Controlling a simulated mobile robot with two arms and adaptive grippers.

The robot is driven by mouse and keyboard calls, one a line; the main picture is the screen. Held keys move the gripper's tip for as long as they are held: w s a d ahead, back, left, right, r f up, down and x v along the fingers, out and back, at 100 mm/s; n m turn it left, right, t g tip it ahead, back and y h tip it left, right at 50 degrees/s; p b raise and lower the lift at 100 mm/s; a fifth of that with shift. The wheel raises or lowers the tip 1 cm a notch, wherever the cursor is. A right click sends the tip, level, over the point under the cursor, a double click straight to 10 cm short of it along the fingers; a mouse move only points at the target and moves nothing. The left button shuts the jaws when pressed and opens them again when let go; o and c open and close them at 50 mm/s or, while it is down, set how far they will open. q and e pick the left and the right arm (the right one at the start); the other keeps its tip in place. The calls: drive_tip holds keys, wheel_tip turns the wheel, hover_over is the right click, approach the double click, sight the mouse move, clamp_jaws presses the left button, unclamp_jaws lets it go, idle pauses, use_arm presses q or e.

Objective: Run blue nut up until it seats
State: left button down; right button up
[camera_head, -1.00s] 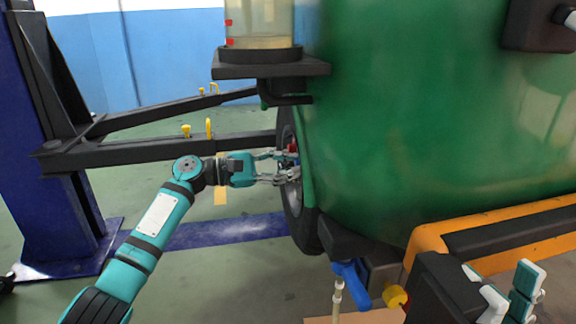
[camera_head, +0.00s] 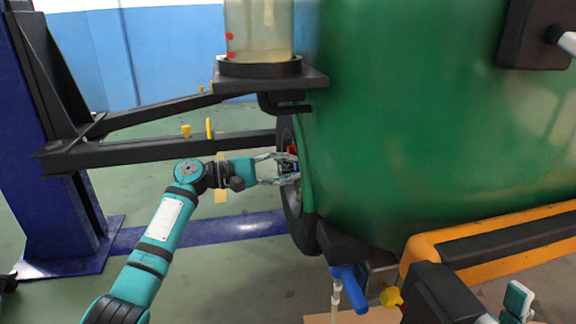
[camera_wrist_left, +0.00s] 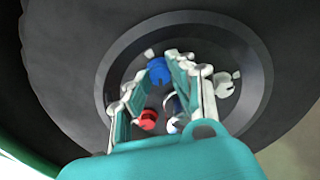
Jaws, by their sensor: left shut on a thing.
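The blue nut (camera_wrist_left: 158,70) sits on the wheel hub in the left wrist view, between the fingertips of my left gripper (camera_wrist_left: 157,77). That gripper is shut on it. In the head view my left gripper (camera_head: 287,167) reaches to the wheel (camera_head: 296,218) under the green body, and the nut is mostly hidden there. A red nut (camera_wrist_left: 148,119) and a pale nut (camera_wrist_left: 224,85) are also on the hub. A teal part of my right gripper (camera_head: 516,301) shows at the bottom right, mostly cut off.
The green tank-like body (camera_head: 430,130) fills the right side. A black lift arm (camera_head: 190,151) runs from the blue post (camera_head: 60,200) toward the wheel. A clear container (camera_head: 258,28) stands on a black bracket above. A blue-handled valve (camera_head: 349,285) hangs below the body.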

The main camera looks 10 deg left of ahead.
use_arm(q)
drive_tip(key=shift+m, duration=1)
drive_tip(key=c, duration=1.2)
unclamp_jaws()
drive_tip(key=shift+o, duration=0.2)
drive_tip(key=shift+a, duration=0.1)
drive_tip(key=v, duration=1.2)
